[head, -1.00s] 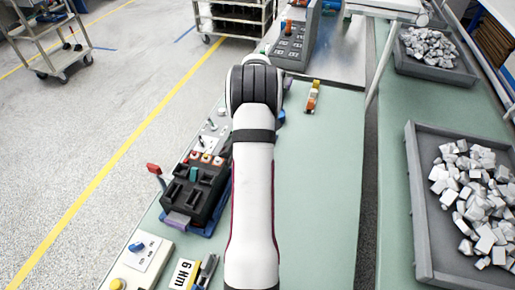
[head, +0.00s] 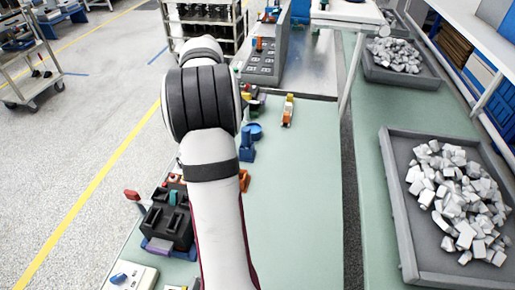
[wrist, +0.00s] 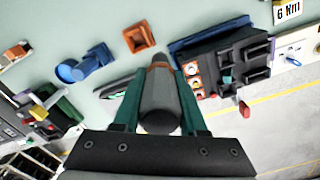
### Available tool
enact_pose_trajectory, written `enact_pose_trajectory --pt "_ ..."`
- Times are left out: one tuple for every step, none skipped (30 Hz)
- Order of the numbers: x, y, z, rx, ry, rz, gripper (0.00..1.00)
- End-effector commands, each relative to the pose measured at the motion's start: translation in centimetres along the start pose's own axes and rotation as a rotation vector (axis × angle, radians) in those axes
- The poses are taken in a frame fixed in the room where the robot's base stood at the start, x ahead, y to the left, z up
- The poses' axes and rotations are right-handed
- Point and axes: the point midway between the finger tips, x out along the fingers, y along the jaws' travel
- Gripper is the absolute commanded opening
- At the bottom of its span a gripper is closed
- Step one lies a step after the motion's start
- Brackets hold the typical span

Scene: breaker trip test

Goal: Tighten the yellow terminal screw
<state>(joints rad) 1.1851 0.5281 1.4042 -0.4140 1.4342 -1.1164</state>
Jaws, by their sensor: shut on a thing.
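My gripper (wrist: 155,80) is shut on a grey cylindrical tool handle (wrist: 160,108) with an orange band, between its green fingers. The tool's tip is hidden beyond the handle. In the head view my arm hides the gripper and tool. The black breaker block (wrist: 225,65) lies just right of the tool in the wrist view, and it shows at lower left in the head view (head: 168,222). I cannot tell which screw is yellow. The tool appears apart from them.
An orange square holder (wrist: 138,38) and a blue stand (wrist: 85,66) lie left of the tool. A red lever (head: 132,196) sticks up beside the breaker block. A "6 Nm" label (wrist: 288,11) lies at upper right. The green bench (head: 300,200) is clear at its middle.

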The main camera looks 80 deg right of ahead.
Motion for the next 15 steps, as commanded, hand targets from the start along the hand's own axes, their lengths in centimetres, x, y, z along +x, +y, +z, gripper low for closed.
enact_pose_trajectory --pt "-0.8 -1.9 -1.8 -0.054 0.004 0.002 0.0" --pt "-1.3 -3.0 -2.7 -0.083 0.004 0.002 0.0" --pt "-1.8 -4.4 -3.7 -0.117 0.004 0.003 0.0" --pt "-2.2 -5.3 -4.4 -0.14 0.004 0.002 0.0" --pt "-2.5 -6.1 -4.9 -0.16 0.005 0.002 0.0" --pt "-2.8 -7.0 -5.5 -0.18 0.005 0.001 0.0" --pt "-3.0 -7.6 -5.8 -0.193 0.005 0.001 0.0" --pt "-3.2 -8.0 -6.0 -0.203 0.005 0.001 0.0" --pt "-3.4 -8.4 -6.3 -0.212 0.005 0.001 0.0" --pt "-3.4 -8.6 -6.4 -0.216 0.005 0.0 0.0" --pt "-3.5 -8.7 -6.4 -0.218 0.005 0.0 0.0" --pt "-3.5 -8.8 -6.5 -0.22 0.005 0.0 0.0" --pt "-3.5 -8.8 -6.5 -0.22 0.004 0.0 0.0" --pt "-3.5 -8.8 -6.5 -0.22 0.004 0.0 0.0" --pt "-3.5 -8.8 -6.5 -0.219 0.004 0.0 0.0"
